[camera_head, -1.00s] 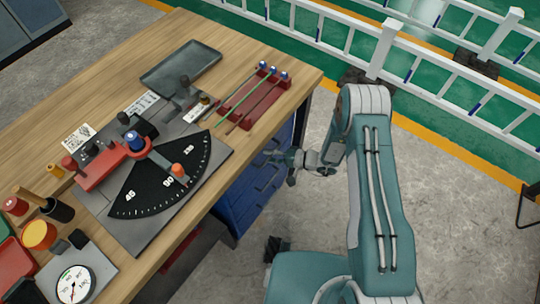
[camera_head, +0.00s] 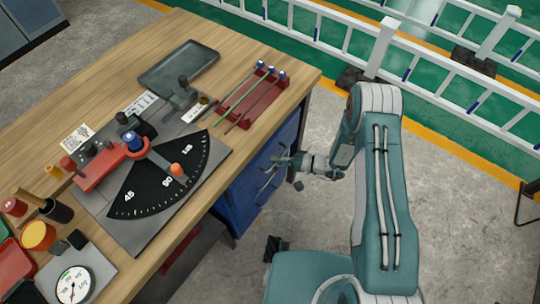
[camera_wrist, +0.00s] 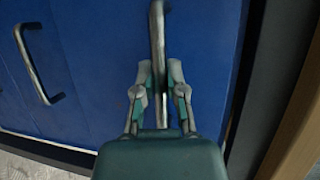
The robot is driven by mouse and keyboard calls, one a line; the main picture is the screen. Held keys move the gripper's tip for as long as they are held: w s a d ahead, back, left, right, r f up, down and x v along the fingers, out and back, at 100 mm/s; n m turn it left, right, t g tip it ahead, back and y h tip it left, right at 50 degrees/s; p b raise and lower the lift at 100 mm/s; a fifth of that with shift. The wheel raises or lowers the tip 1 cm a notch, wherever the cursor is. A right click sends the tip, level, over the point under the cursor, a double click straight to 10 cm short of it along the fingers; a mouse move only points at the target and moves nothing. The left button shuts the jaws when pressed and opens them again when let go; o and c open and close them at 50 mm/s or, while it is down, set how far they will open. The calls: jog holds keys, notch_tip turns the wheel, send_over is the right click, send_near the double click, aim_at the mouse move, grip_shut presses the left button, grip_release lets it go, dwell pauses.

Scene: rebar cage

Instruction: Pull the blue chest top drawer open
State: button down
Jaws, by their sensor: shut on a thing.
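The blue chest (camera_head: 240,200) stands under the workbench's right end, its drawer fronts facing right. My gripper (camera_head: 282,161) is at its upper part. In the wrist view my gripper (camera_wrist: 158,82) is shut on the grey bar handle (camera_wrist: 157,25) of the top drawer (camera_wrist: 205,50), the drawer nearest the wooden bench edge. The bar runs between the two fingers, which hide part of it. A second bar handle (camera_wrist: 38,65), on the drawer below, is to the left and free. I cannot clearly tell how far the top drawer stands out.
The wooden workbench (camera_head: 95,70) overhangs the chest, with a dial plate (camera_head: 160,185), red rod rack (camera_head: 262,95) and grey tray (camera_head: 180,65) on it. White railings (camera_head: 440,65) run behind my arm. Concrete floor is clear right of the chest.

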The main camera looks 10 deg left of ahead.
jog(key=s+d, duration=0.4)
jog(key=d, duration=0.5)
jog(key=s+d, duration=0.4)
jog(key=d, duration=0.6)
jog(key=s+d, duration=0.4)
jog(key=d, duration=0.6)
jog(key=shift+s+f, duration=0.15)
jog(key=shift+d, duration=0.1)
jog(key=c, duration=0.7)
grip_release()
jog(key=shift+d, duration=0.15)
jog(key=d, duration=0.4)
jog(key=d+r, duration=0.1)
jog(key=d, duration=0.2)
jog(key=d+r, duration=0.1)
jog(key=d, duration=0.3)
jog(key=shift+d, duration=0.35)
jog(key=shift+w+r, duration=0.1)
jog(key=shift+w, duration=0.1)
